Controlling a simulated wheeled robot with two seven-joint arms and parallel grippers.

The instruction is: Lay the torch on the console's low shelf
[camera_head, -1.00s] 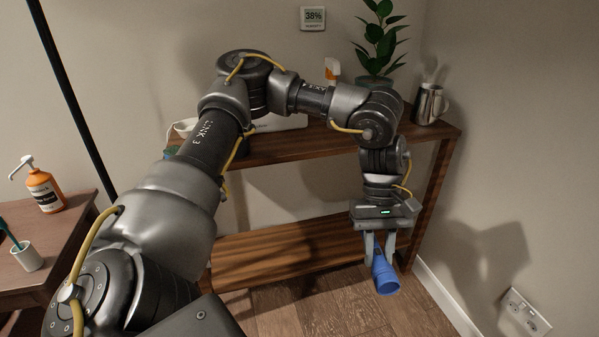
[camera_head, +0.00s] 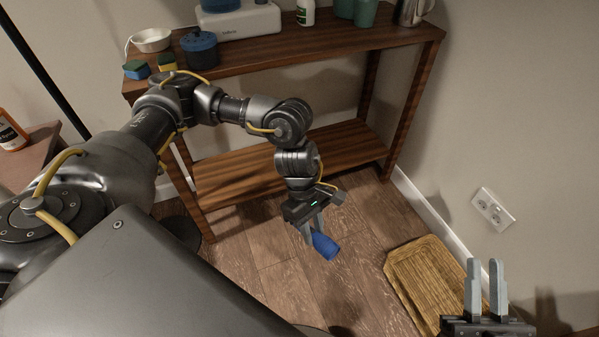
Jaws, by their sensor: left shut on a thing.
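The blue torch (camera_head: 325,245) is held in my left gripper (camera_head: 313,232), which is shut on it. The torch is tilted, in front of the console and over the wooden floor. The console's low shelf (camera_head: 235,172) is a brown wooden board behind and above the torch in the picture. Its middle is partly hidden by my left arm; the visible parts are bare. My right gripper (camera_head: 483,285) shows at the lower right, with its two fingers apart and nothing between them.
The console's top (camera_head: 330,42) bears a blue pot (camera_head: 200,50), a white bowl (camera_head: 151,40), sponges (camera_head: 137,69), a white appliance (camera_head: 240,22) and a metal mug (camera_head: 414,12). A wooden tray (camera_head: 420,285) lies on the floor at right, near a wall socket (camera_head: 492,207).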

